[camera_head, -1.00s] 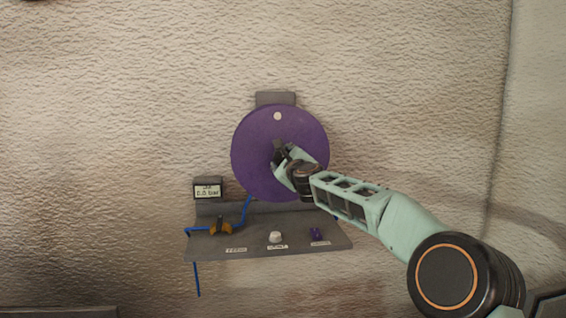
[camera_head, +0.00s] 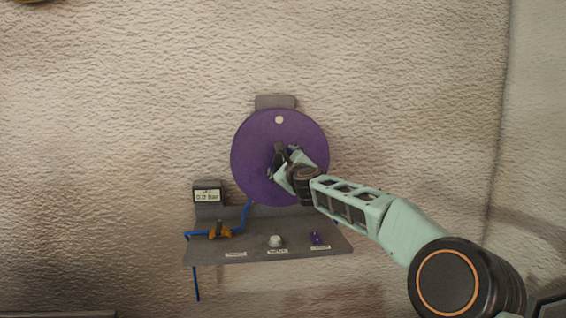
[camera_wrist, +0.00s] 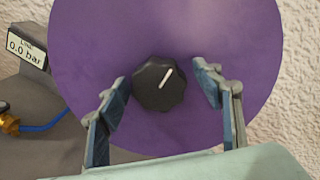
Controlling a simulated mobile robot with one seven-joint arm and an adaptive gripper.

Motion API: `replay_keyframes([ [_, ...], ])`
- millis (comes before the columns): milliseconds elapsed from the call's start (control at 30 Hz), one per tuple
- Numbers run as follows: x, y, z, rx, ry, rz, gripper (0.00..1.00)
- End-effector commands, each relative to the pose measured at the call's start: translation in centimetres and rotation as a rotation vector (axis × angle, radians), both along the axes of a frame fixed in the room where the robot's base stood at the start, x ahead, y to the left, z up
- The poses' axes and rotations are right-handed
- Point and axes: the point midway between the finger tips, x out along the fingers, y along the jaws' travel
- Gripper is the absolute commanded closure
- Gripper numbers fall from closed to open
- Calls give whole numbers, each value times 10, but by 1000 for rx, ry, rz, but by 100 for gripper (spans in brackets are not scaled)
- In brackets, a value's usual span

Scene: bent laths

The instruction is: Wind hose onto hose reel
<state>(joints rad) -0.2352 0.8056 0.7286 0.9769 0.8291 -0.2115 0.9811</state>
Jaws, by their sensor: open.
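The hose reel (camera_head: 262,136) is a round purple disc on the wall, with a pale dot near its top. In the wrist view the disc (camera_wrist: 95,45) carries a black lobed knob (camera_wrist: 158,84) with a white line at its middle. My gripper (camera_wrist: 164,90) is open, its blue-padded fingers on either side of the knob with gaps to both. In the head view my gripper (camera_head: 279,160) is in front of the disc's centre and hides the knob. The blue hose (camera_head: 243,221) runs from behind the disc to the left, and an end hangs below the shelf.
A grey shelf (camera_head: 204,254) below the reel holds an orange-brown valve (camera_head: 220,230), a white knob (camera_head: 275,241) and a small purple part (camera_head: 315,238). A display (camera_head: 207,195) reading 0.0 bar in the wrist view stands at left. The wall around is bare.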

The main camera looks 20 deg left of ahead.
Motion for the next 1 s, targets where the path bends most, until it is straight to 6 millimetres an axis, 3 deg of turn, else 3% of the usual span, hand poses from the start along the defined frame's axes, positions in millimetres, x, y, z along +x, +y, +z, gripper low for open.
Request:
replay_keyframes([
  [367, -11, -12, -2, -2, 5, -3, 40],
  [1000, -81, -59, 1, -2, -1, -1, 40],
])
